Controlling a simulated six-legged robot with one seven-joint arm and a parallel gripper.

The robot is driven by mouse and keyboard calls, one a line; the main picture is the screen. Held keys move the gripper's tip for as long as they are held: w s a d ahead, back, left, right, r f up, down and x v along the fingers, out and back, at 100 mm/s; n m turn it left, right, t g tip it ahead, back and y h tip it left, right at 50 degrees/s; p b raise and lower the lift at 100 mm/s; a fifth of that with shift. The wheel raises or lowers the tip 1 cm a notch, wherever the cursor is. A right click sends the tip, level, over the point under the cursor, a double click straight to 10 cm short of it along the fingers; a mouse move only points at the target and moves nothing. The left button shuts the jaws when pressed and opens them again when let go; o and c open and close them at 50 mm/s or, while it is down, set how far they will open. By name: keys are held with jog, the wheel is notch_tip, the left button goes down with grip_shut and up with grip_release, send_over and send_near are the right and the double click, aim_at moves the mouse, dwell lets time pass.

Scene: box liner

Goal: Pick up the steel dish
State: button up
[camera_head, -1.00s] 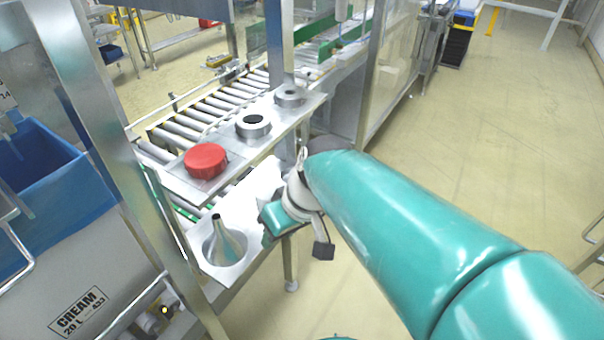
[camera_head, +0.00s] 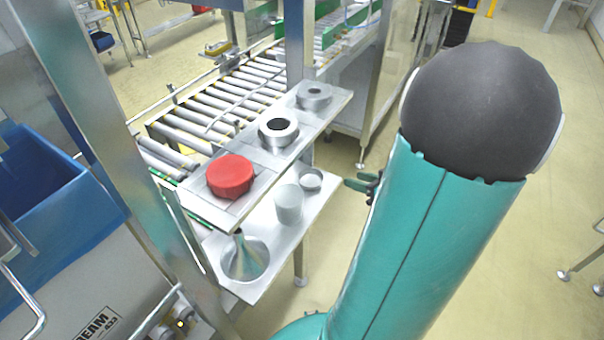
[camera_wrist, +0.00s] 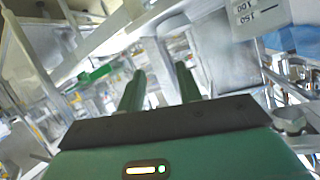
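A small round steel dish (camera_head: 311,179) sits at the far right end of the lower metal shelf. A pale cup (camera_head: 288,204) stands close to its left, and a steel funnel (camera_head: 245,258) stands farther left on the same shelf. My gripper (camera_head: 363,184) shows only in part, to the right of the dish and apart from it; my arm hides the rest. In the wrist view my gripper (camera_wrist: 160,67) has its two fingers apart, with nothing between them. I cannot make out the dish for certain in that view.
The upper shelf (camera_head: 203,202) holds a red lid (camera_head: 230,176), a steel ring with a dark centre (camera_head: 278,132) and a grey ring (camera_head: 314,95). A metal post and roller conveyor (camera_head: 215,105) stand behind. A blue bin (camera_head: 45,195) is at left. Floor at right is open.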

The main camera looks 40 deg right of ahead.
send_near(315, 171)
jog(key=shift+w+d+f, duration=0.1)
jog(key=shift+w+f, duration=0.05)
jog(key=shift+w, duration=0.45)
jog(key=shift+w+d+f, duration=0.1)
jog(key=shift+w, duration=0.55)
jog(key=shift+a+x, duration=0.15)
jog(key=shift+x, duration=1.15)
jog(key=shift+a+x, duration=0.15)
jog(key=shift+x, duration=1.2)
jog(key=shift+s+f, duration=0.1)
jog(key=shift+s, duration=0.05)
grip_shut()
